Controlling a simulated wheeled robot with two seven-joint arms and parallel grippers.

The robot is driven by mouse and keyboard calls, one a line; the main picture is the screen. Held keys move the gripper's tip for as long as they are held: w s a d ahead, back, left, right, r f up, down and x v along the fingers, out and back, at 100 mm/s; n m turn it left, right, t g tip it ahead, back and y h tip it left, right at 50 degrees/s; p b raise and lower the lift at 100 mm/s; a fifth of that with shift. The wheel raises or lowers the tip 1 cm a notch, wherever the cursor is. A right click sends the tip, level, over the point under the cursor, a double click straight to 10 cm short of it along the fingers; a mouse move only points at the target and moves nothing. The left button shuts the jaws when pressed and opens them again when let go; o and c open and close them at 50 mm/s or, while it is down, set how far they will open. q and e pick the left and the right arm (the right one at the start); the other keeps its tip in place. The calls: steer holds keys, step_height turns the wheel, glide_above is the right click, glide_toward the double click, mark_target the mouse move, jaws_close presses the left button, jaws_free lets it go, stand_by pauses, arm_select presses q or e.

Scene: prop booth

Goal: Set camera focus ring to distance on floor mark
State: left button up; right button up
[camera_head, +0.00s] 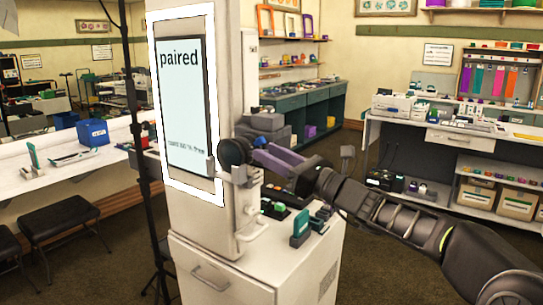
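A dark round part (234,152), which may be the camera's lens or focus ring, sits at the front edge of the tall white booth (227,60), beside its lit screen (187,100) reading "paired". My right gripper (256,151) reaches in from the right at the height of this part, its purple-grey fingers pointing left. The fingertips are close to or against the round part; I cannot tell whether they touch it or how far they are apart. No distance marks are readable on the part. No floor mark is recognisable. My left gripper is out of view.
The booth's white cabinet (215,272) carries small dark and green items (300,224) on its top, below my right arm. A black stand pole (137,130) stands left of the booth. A white table (70,165) with a blue bin (93,132) and black stools (62,218) lie farther left.

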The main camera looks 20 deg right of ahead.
steer(key=b+v, duration=0.1)
steer(key=v, duration=0.7)
steer(key=shift+a, duration=0.1)
stand_by(0.4)
